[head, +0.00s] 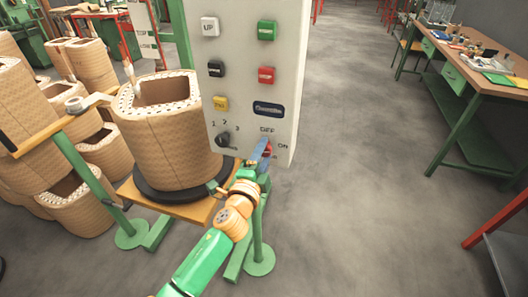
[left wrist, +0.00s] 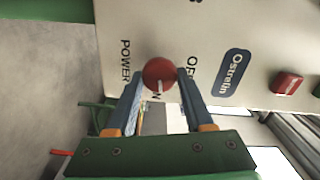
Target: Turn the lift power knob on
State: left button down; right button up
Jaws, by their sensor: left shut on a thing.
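The red power knob (head: 267,150) sits low on the pale control box (head: 288,75), with OFF printed above it and ON to its right. In the left wrist view the knob (left wrist: 159,73) is round and lies between the fingertips. A white mark on its lower part points toward a partly hidden label ending in N; OFF is to the right and POWER to the left. My left gripper (head: 263,152) is shut on the knob, one blue finger on each side (left wrist: 158,82). My right gripper is not in view.
A large wrapped coil (head: 165,145) stands close left of the box, with more coils behind. A workbench (head: 460,65) is at the right; the floor between is clear.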

pick_arm(q)
jog(key=shift+m, duration=1.1)
jog(key=shift+c, duration=1.4)
grip_release()
jog(key=p+v, duration=0.1)
jog(key=v, duration=0.6)
